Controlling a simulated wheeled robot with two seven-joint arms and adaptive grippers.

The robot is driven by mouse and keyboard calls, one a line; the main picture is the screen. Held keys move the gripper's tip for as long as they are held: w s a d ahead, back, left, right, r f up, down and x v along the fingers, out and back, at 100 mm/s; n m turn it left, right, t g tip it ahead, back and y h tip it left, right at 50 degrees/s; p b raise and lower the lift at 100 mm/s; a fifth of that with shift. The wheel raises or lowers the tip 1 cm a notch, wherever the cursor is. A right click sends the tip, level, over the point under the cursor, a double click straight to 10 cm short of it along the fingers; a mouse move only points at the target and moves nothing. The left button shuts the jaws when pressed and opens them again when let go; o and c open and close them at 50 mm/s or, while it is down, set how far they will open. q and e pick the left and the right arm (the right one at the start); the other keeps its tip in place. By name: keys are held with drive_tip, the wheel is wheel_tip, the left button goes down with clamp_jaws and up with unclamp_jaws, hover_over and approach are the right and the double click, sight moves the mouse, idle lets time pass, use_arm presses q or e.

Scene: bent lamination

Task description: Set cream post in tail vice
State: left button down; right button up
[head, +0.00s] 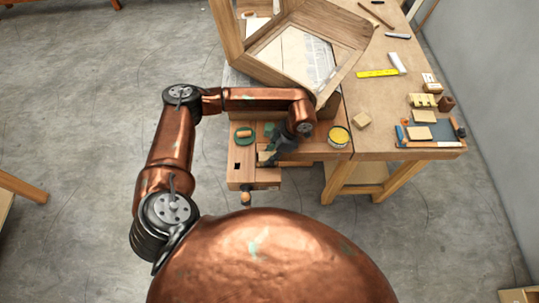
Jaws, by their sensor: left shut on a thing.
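My left arm comes in from the left and reaches over the workbench. Its dark left gripper (271,157) points down at the front left of the bench, above the tail vice. The gripper is shut on a small pale piece, which looks like the cream post (264,157); the fingers hide much of it. The tail vice (252,177) is the wooden block at the bench's front left corner, with a handle (246,198) below it. I cannot tell whether the post touches the vice. My right gripper is out of view.
A large wooden frame (345,30) stands behind the arm.

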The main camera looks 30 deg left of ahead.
use_arm(q)
drive_tip(key=c, duration=1.4)
unclamp_jaws()
drive_tip(key=shift+o, duration=0.7)
drive_tip(key=o, duration=0.3)
drive_tip(key=shift+r, duration=0.1)
drive_tip(key=shift+r+p, duration=2.15)
drive_tip(key=shift+r, duration=1.8)
